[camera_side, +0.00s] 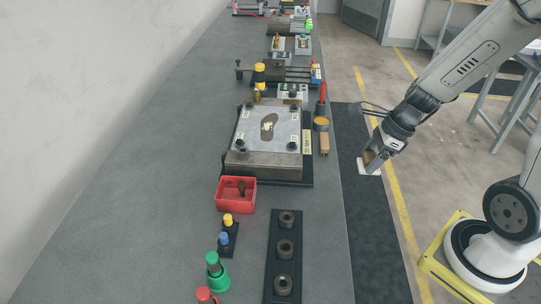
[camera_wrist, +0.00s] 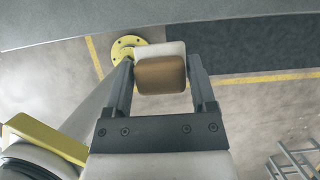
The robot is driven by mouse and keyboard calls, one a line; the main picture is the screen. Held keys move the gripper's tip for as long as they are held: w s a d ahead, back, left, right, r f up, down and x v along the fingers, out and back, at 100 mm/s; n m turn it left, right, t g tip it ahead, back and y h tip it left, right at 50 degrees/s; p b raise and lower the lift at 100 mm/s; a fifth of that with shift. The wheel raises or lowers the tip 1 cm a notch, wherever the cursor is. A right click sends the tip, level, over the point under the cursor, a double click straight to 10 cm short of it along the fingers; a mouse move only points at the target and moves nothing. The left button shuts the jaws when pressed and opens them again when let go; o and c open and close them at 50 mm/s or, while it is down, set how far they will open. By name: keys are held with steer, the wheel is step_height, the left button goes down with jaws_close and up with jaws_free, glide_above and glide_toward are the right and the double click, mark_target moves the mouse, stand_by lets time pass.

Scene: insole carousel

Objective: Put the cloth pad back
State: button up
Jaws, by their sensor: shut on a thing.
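My gripper (camera_side: 374,155) hangs out over the floor, to the right of the bench edge in the side view. It is shut on the cloth pad, a white pad (camera_side: 369,169) with a brown block as its back. In the wrist view, the brown block (camera_wrist: 160,75) sits between the two fingers of my gripper (camera_wrist: 161,66), and the white part (camera_wrist: 160,49) shows beyond it. The pad is clear of the bench. I cannot tell which place on the bench belongs to the pad.
The grey bench (camera_side: 150,200) carries a metal plate fixture (camera_side: 285,120) with an insole-shaped mark. Nearer stand a red bin (camera_side: 236,205), a black strip with several rings (camera_side: 285,265) and small coloured-cap bottles (camera_side: 224,238). The left of the bench is bare.

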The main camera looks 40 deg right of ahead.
steer(key=shift+s+f, duration=0.1)
steer(key=shift+s, duration=0.45)
steer(key=shift+w, duration=0.1)
steer(key=shift+w+d+f, duration=0.1)
steer(key=shift+w+f, duration=0.3)
steer(key=shift+w, duration=0.4)
steer(key=w+f, duration=0.2)
steer(key=w, duration=0.1)
steer(key=w+d+f, duration=0.1)
steer(key=w+f, duration=0.2)
steer(key=w, duration=0.1)
steer(key=w+f, duration=0.2)
steer(key=w, duration=0.1)
steer(key=shift+w+d+f, duration=0.25)
steer(key=shift+w+d, duration=0.05)
steer(key=shift+w+f, duration=0.5)
